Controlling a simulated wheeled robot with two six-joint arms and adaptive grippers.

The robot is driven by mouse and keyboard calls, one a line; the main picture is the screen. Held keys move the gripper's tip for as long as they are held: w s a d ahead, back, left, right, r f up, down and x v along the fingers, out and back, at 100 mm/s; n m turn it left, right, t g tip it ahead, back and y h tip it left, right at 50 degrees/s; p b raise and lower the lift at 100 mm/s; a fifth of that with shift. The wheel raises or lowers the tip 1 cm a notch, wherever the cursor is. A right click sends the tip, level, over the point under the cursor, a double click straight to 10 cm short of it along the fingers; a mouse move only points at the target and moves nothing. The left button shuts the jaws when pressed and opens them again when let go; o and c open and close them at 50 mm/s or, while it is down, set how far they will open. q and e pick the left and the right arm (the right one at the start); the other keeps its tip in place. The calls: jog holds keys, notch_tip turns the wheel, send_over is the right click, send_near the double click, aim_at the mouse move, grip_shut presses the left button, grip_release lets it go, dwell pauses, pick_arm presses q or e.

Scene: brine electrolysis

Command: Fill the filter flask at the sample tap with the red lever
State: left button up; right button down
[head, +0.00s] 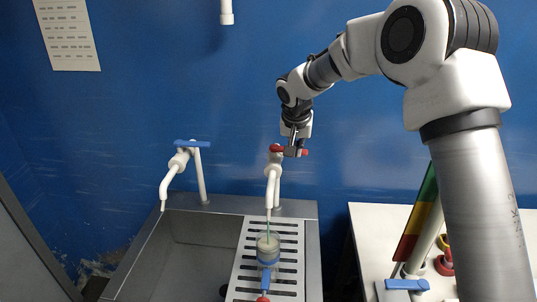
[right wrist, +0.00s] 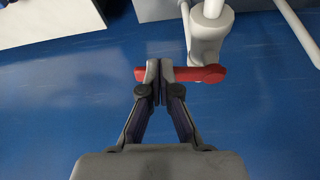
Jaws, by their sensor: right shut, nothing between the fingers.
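The sample tap (head: 271,185) is white, with a red lever (head: 304,152) on top. My right gripper (head: 294,152) is at this lever. In the right wrist view my right gripper (right wrist: 160,80) is shut, and its fingertips overlap the red lever (right wrist: 205,74); I cannot tell whether they touch it. The filter flask (head: 268,246) stands below the spout on the slotted drainboard (head: 239,270). A thin greenish line runs from the spout down to the flask, like a stream. The liquid level is too small to tell. My left gripper is out of view.
A second white tap (head: 172,180) with a blue lever (head: 192,143) stands at the left of the sink (head: 185,250). A white bench (head: 370,225) on the right holds a blue-handled fitting (head: 407,285). A white nozzle (head: 227,12) hangs above.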

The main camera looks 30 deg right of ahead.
jog(key=shift+f, duration=0.3)
dwell(0.5)
jog(key=shift+w+a+p, duration=0.25)
jog(key=shift+a+p, duration=0.2)
jog(key=shift+a, duration=0.15)
